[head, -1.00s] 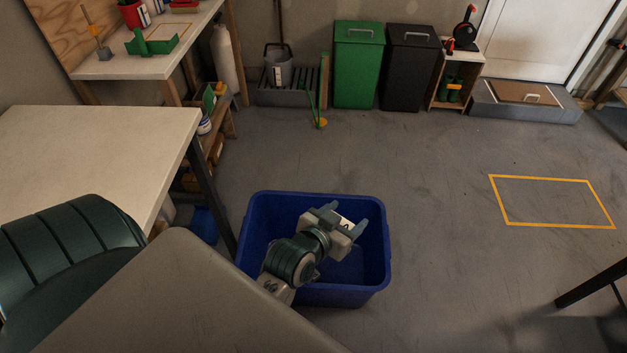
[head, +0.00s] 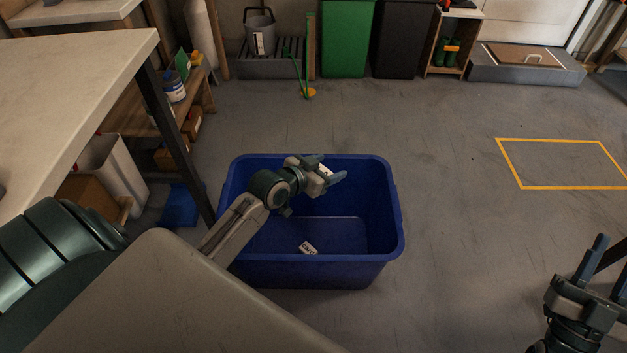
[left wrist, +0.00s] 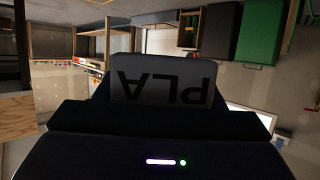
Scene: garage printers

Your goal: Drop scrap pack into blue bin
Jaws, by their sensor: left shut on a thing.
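The blue bin (head: 330,272) stands open on the floor in the middle of the head view. My left gripper (head: 333,176) is over the bin's far part, shut on the scrap pack. Only a small pale bit of the pack (head: 325,170) shows in the head view. In the left wrist view the scrap pack (left wrist: 163,80) is grey with dark letters "PLA" upside down, between the dark fingers (left wrist: 165,115). My right gripper (head: 602,268) is at the lower right, open and empty, away from the bin.
A small white label (head: 308,248) with dark marks shows low inside the bin. A pale workbench (head: 80,80) is on the left, its dark leg close to the bin. A yellow floor outline (head: 565,187) lies at the right. The floor between is clear.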

